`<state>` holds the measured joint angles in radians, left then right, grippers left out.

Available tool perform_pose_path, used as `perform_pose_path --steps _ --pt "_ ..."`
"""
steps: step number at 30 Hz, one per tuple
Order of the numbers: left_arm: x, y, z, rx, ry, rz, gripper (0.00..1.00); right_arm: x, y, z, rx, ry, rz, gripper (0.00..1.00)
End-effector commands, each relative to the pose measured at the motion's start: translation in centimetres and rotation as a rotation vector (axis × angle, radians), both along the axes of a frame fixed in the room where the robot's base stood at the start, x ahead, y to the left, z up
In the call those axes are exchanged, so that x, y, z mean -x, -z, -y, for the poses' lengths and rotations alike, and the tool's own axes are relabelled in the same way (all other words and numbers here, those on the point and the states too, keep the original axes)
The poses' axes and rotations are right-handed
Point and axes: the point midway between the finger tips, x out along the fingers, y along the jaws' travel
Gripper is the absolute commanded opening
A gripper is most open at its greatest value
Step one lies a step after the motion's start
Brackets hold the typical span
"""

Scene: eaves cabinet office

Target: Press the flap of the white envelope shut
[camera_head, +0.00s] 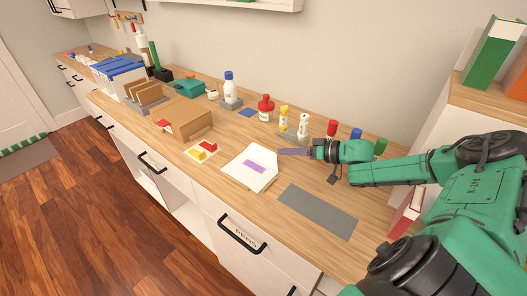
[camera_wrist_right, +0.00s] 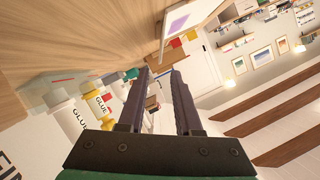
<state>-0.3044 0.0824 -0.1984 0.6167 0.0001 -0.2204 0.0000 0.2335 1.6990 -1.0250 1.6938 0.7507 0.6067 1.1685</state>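The white envelope (camera_head: 235,170) lies on the wooden counter with a purple patch on it. Its far edge seems to rise as a flap (camera_head: 263,151), but the angle is hard to tell. The envelope with its purple patch also shows at the top of the right wrist view (camera_wrist_right: 200,16). My right gripper (camera_head: 282,152) is just right of the envelope's far side, low over the counter, pointing left. Its two dark fingers in the wrist view (camera_wrist_right: 160,72) stand apart with nothing between them. My left gripper is not in view.
A grey mat (camera_head: 318,212) lies right of the envelope. Glue bottles (camera_head: 303,125) and a red bottle (camera_head: 265,108) stand behind, close to my right gripper.

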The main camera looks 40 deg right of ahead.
Motion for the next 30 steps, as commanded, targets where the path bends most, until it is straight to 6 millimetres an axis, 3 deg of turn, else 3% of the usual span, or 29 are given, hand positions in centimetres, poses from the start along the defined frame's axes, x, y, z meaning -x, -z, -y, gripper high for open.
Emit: perform_pose_path --steps 3,10,15,21,22,24,30 --pt "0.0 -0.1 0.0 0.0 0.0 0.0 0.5 -2.7 0.9 -1.5 -0.006 0.001 0.007 0.33" --pt "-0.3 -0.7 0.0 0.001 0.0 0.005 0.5 -6.9 2.4 -3.7 -0.004 0.005 0.006 0.33" --pt "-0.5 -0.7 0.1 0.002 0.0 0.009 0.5 -8.1 3.1 -4.4 -0.001 0.003 0.002 0.33" --pt "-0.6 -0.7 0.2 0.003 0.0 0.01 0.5 -8.1 3.2 -4.4 0.0 0.002 0.0 0.33" --pt "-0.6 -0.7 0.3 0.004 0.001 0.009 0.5 -8.1 3.2 -4.4 0.0 0.002 0.0 0.29" --pt "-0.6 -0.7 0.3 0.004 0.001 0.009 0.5 -8.1 3.2 -4.4 0.001 0.002 0.0 0.03" --pt "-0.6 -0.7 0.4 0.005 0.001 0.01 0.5 -8.1 3.2 -4.4 0.001 0.002 0.0 0.0"
